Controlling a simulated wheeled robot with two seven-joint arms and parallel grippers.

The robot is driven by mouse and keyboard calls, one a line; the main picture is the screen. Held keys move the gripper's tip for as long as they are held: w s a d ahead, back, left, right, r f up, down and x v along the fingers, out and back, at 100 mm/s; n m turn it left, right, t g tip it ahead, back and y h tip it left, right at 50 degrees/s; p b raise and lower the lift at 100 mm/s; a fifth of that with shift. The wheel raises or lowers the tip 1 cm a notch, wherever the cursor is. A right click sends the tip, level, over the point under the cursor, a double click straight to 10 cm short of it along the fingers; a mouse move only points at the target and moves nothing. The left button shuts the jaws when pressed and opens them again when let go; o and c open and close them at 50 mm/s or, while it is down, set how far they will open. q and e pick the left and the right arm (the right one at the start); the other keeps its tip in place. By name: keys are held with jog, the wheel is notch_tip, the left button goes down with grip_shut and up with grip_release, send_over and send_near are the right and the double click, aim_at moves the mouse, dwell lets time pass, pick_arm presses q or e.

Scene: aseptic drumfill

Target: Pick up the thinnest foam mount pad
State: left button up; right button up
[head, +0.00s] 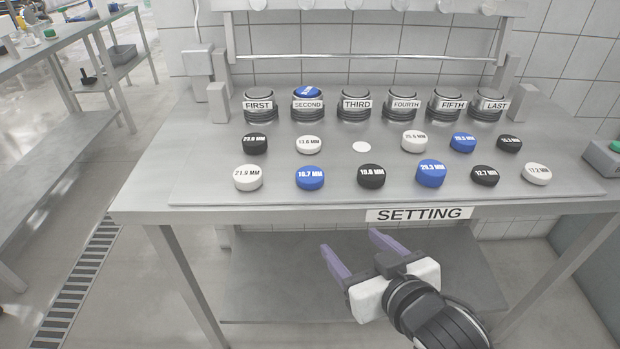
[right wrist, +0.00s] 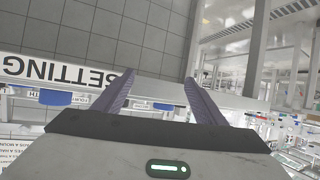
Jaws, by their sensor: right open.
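Foam mount pads lie in two rows on the bench board. The back row holds a black pad (head: 255,144), a white 13.6 pad (head: 308,145), a flat white disc without a legible label (head: 361,147), a white pad (head: 414,141), a blue pad (head: 462,142) and a small black pad (head: 509,144). The front row holds a white 21.9 pad (head: 247,178), a blue 18.7 pad (head: 309,178), a black pad (head: 371,177), a blue 29.3 pad (head: 431,173), a black 12.7 pad (head: 484,176) and a white pad (head: 537,174). My right gripper (head: 348,240) is open and empty before the bench edge.
Cups labelled FIRST (head: 258,105) to LAST (head: 489,105) stand behind the pads. A blue pad (head: 307,92) sits in the SECOND cup (head: 308,105). A SETTING sign (head: 419,214) is on the bench's front edge. A rail (head: 365,57) crosses behind the cups.

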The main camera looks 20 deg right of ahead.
aim_at(316, 183)
jog(key=w+a+r+t, duration=0.1)
jog(key=w+r, duration=0.1)
jog(key=w+a+r+t+y, duration=0.1)
jog(key=w+r, duration=0.1)
jog(key=w, duration=0.1)
jog(key=w+a+r+t, duration=0.1)
jog(key=w+r, duration=0.1)
jog(key=shift+w+a+r+t, duration=0.15)
jog(key=shift+w+r+t, duration=0.15)
jog(key=shift+n+y, duration=0.3)
jog(key=w, duration=0.2)
jog(key=w+f, duration=0.1)
jog(key=w, duration=0.2)
jog(key=shift+w+f, duration=0.15)
jog(key=shift+w, duration=0.15)
jog(key=c, duration=1.1)
